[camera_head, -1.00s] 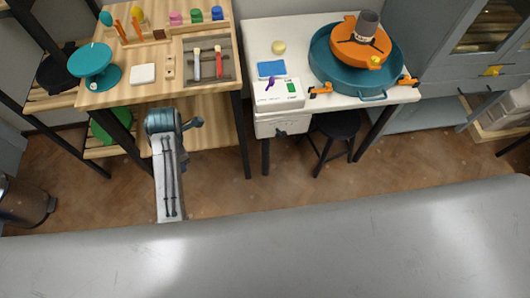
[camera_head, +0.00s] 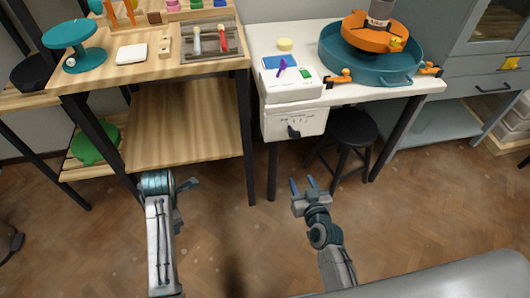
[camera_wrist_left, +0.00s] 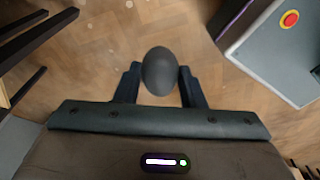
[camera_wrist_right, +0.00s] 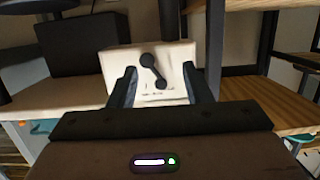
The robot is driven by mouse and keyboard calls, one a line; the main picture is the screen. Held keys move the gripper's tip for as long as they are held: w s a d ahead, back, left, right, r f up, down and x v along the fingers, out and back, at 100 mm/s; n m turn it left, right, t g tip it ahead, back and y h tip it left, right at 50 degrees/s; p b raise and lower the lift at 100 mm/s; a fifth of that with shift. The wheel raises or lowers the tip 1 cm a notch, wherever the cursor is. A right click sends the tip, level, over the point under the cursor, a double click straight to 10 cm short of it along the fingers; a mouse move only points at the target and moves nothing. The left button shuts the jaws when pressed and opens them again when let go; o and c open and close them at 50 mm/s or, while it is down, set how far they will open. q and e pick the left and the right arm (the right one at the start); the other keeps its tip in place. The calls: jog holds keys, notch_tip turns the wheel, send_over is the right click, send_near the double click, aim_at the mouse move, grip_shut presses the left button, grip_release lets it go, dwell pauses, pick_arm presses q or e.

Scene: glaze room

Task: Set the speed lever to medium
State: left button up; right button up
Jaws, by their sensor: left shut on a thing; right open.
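The speed lever (camera_head: 293,131) is a black lever on the front of a white control box (camera_head: 309,122) at the white table's front edge. Small dark marks sit beside it; I cannot read its setting. My right gripper (camera_head: 303,184) is open and empty, below and in front of the lever, apart from it. In the right wrist view the lever (camera_wrist_right: 153,71) shows between the fingertips (camera_wrist_right: 158,80), tilted, on the box face. My left gripper (camera_head: 188,184) is at the left; in the left wrist view its fingers are shut on a dark egg-shaped thing (camera_wrist_left: 159,71).
The white table (camera_head: 375,93) carries a white panel (camera_head: 290,90) with a purple item, and a teal basin (camera_head: 375,68) with an orange wheel. A black stool (camera_head: 353,128) stands below. A wooden workbench (camera_head: 110,72) stands left. Floor in front is clear.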

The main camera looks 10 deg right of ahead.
aim_at(293, 135)
pick_arm(q)
notch_tip(293, 135, down, 4)
jog(key=shift+b, duration=1.2)
jog(key=shift+r, duration=0.15)
pick_arm(e)
notch_tip(293, 135, up, 7)
jog(key=w+t, duration=0.2)
pick_arm(q)
notch_tip(293, 135, up, 3)
jog(key=p, duration=0.3)
jog(key=shift+f, duration=0.2)
pick_arm(e)
jog(key=w, duration=0.9)
jog(key=shift+w+f, duration=0.2)
jog(key=shift+w, duration=0.7)
grip_shut()
